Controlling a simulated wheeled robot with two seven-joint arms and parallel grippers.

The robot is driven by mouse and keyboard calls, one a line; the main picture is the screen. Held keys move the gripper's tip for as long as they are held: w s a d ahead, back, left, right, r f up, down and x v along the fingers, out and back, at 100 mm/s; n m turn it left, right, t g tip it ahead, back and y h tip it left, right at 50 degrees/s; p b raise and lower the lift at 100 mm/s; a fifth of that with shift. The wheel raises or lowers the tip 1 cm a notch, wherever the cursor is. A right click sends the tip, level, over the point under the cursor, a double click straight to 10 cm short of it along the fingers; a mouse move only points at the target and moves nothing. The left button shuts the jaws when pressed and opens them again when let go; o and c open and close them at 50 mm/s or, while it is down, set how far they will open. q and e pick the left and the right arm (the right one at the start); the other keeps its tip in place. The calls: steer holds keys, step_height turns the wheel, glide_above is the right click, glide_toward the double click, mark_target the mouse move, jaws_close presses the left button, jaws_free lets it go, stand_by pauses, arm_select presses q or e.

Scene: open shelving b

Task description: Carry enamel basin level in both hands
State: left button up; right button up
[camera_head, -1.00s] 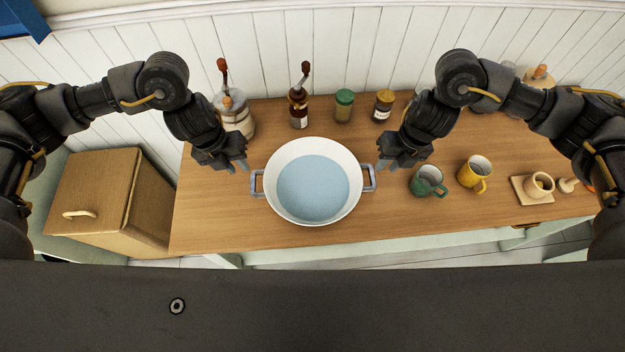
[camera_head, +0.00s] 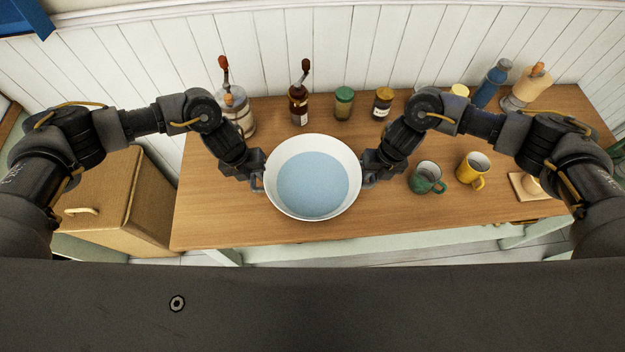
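Behind the basin stand a glass jar (camera_head: 240,118), a brown pump bottle (camera_head: 299,106), a green-lidded jar (camera_head: 344,104) and a yellow-lidded jar (camera_head: 382,103). A green mug (camera_head: 425,178) and a yellow mug (camera_head: 472,168) stand to the right. The counter (camera_head: 225,225) is clear at front left.

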arm_select(q)
steer(key=shift+w, duration=0.15)
arm_select(e)
steer(key=shift+w+f, duration=0.1)
steer(key=shift+w, duration=0.05)
arm_select(q)
steer(key=shift+c, duration=1)
arm_select(e)
steer(key=shift+a, duration=0.1)
steer(key=shift+c, duration=1)
arm_select(q)
steer(key=shift+a, duration=0.1)
jaws_close()
arm_select(e)
jaws_close()
arm_select(q)
steer(key=shift+r, duration=0.1)
steer(key=shift+a, duration=0.1)
arm_select(e)
steer(key=shift+d, duration=0.2)
steer(key=shift+r, duration=0.2)
